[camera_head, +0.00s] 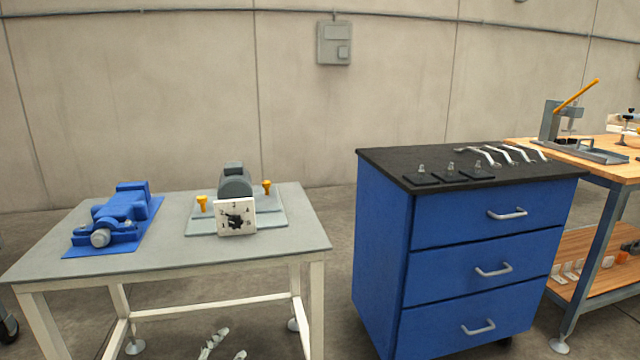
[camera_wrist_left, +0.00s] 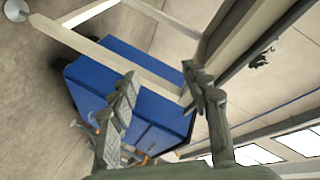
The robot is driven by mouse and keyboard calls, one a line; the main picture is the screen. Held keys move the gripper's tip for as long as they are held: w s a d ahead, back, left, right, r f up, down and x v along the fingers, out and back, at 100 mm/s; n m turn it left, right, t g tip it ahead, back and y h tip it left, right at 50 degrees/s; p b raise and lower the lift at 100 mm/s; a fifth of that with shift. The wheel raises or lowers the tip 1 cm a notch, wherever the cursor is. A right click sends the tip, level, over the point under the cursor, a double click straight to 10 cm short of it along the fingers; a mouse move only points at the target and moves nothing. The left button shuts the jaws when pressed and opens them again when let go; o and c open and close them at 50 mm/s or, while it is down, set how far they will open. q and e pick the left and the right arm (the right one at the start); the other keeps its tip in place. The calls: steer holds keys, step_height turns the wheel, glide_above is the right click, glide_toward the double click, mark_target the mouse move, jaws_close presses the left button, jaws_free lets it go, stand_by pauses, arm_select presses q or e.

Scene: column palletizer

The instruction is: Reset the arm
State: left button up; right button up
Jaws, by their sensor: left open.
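My left gripper (camera_head: 226,346) shows only as pale fingertips at the bottom edge of the head view, low in front of the grey table. In the left wrist view its two fingers (camera_wrist_left: 157,90) stand apart with nothing between them. The rest of my left arm is out of the head view. My right gripper is in neither view.
A grey table (camera_head: 165,262) at left holds a blue vise (camera_head: 118,212) and a grey device with a white numbered plate (camera_head: 237,217). A blue drawer cabinet (camera_head: 380,235) with wrenches (camera_head: 515,152) stands right, beside a wooden workbench (camera_head: 590,163). Floor shows between table and cabinet.

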arm_select(q)
steer(key=s+a+f+n+g+y, duration=0.2)
steer(key=s+a+f+n+g, duration=0.15)
steer(key=s+f, duration=0.6)
steer(key=s+a+f+n+g+y, duration=0.2)
steer(key=s+a+f+n+g, duration=0.15)
steer(key=s+f, duration=0.6)
steer(key=s+f+n+g, duration=0.1)
steer(key=s+f+g, duration=0.2)
steer(key=s, duration=0.6)
steer(key=s+f+n+g, duration=0.2)
steer(key=s+f, duration=0.3)
steer(key=s, duration=0.5)
steer(key=shift+f+n+g, duration=0.3)
steer(key=shift+f+g, duration=0.1)
steer(key=shift+g, duration=0.1)
steer(key=shift+w, duration=0.1)
